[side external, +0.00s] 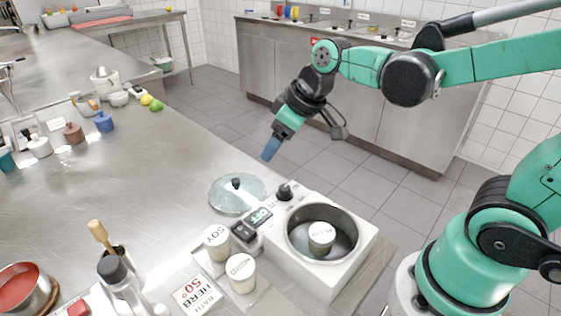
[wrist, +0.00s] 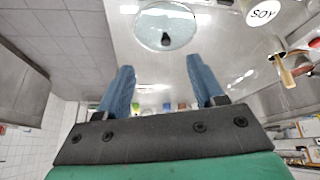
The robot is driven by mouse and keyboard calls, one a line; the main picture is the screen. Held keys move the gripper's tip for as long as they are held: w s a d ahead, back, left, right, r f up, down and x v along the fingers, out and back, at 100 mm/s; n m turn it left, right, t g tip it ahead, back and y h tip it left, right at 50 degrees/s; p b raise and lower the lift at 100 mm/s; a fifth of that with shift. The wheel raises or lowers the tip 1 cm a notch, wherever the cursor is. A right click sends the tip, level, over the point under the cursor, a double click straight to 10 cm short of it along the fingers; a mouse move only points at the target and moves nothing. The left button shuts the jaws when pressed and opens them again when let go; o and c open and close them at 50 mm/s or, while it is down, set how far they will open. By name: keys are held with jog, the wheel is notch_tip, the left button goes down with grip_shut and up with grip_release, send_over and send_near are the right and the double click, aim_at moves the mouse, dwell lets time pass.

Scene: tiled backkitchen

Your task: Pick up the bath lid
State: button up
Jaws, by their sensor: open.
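The bath lid (side external: 225,196) is a round glass lid with a black knob, lying flat on the steel counter beside the white water bath. In the wrist view the lid (wrist: 182,30) is at the top centre, ahead of the fingertips, with its knob towards me. My gripper (side external: 268,150) is above and slightly right of the lid in the side view, tilted down and apart from it. In the wrist view its two blue fingers (wrist: 160,80) are spread with nothing between them.
The water bath (side external: 315,272) stands right of the lid with a labelled jar (side external: 321,238) inside. A SOY jar (side external: 216,243) and another labelled jar (side external: 241,274) stand in front. A HERB BATH 50° sign (side external: 197,296) lies near the front. The counter left of the lid is clear.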

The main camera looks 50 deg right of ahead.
aim_at(236, 180)
jog(key=w+f+n, duration=0.1)
jog(key=w+f, duration=0.1)
jog(key=w+f+n+g+y, duration=0.1)
jog(key=w+f+n, duration=0.1)
jog(key=w+a+f+n+g, duration=0.1)
jog(key=w+n, duration=0.1)
jog(key=w, duration=0.1)
jog(key=shift+f+y, duration=0.4)
jog(key=shift+w+a+f, duration=0.15)
jog(key=shift+w+f, duration=0.2)
jog(key=shift+f, duration=0.2)
jog(key=shift+x, duration=2.6)
jog(key=shift+s, duration=0.1)
grip_shut()
